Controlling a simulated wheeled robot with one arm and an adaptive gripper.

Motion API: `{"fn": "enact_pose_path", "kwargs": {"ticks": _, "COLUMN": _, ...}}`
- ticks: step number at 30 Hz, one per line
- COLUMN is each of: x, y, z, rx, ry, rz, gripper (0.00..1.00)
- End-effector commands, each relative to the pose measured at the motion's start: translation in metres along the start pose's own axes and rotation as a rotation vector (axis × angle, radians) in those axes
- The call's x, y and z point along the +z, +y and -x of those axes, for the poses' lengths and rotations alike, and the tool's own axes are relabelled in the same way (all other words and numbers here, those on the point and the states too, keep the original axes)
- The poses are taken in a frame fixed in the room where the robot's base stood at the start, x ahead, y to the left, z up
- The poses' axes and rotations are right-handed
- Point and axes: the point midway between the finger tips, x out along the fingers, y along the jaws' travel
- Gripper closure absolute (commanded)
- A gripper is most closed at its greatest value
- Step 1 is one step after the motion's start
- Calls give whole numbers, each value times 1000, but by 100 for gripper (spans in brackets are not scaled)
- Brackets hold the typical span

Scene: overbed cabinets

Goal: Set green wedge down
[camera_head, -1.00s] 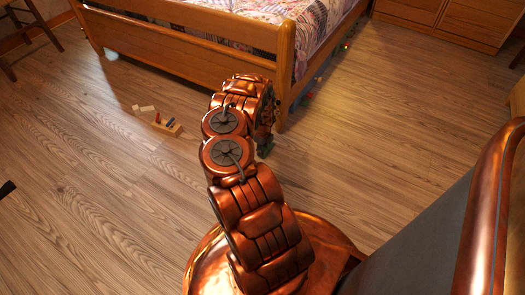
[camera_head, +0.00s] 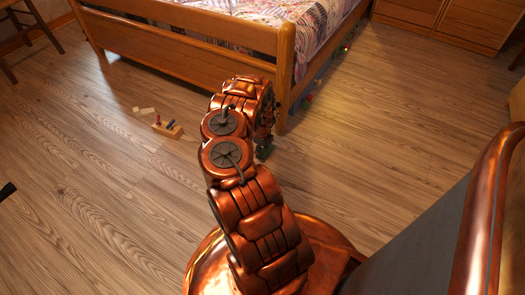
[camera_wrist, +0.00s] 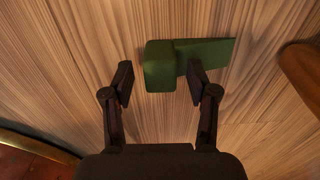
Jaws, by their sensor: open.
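The green wedge (camera_wrist: 160,67) lies in the upper middle of the wrist view, over the wood floor (camera_wrist: 60,60). It has a thick block end at the left and a flatter part stretching right. My gripper (camera_wrist: 160,82) is open, with one dark finger to the left of the block end and the other at its right, overlapping the wedge's lower edge in the picture. Whether either finger touches it I cannot tell. In the head view the wedge shows only as a small green patch (camera_head: 264,152) beside my arm, which hides most of it.
A wooden bed (camera_head: 180,38) stands just beyond my arm, its post close by. A small wooden toy (camera_head: 167,129) with coloured pegs and some pale blocks (camera_head: 144,111) lie on the floor at left. Drawers (camera_head: 445,22) stand at the back right. The floor at right is clear.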

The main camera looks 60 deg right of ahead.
Motion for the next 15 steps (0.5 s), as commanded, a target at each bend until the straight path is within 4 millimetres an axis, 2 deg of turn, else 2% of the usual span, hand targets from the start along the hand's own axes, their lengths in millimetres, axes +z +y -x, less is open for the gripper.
{"fn": "enact_pose_path", "kwargs": {"ticks": 1, "x": 2, "y": 0, "z": 12, "rx": -1, "ry": -2, "rz": 2, "gripper": 42}}
{"fn": "enact_pose_path", "kwargs": {"ticks": 6, "x": 2, "y": -1, "z": 44, "rx": -2, "ry": -3, "rz": 1, "gripper": 42}}
{"fn": "enact_pose_path", "kwargs": {"ticks": 15, "x": 2, "y": -1, "z": 93, "rx": -4, "ry": -2, "rz": 1, "gripper": 42}}
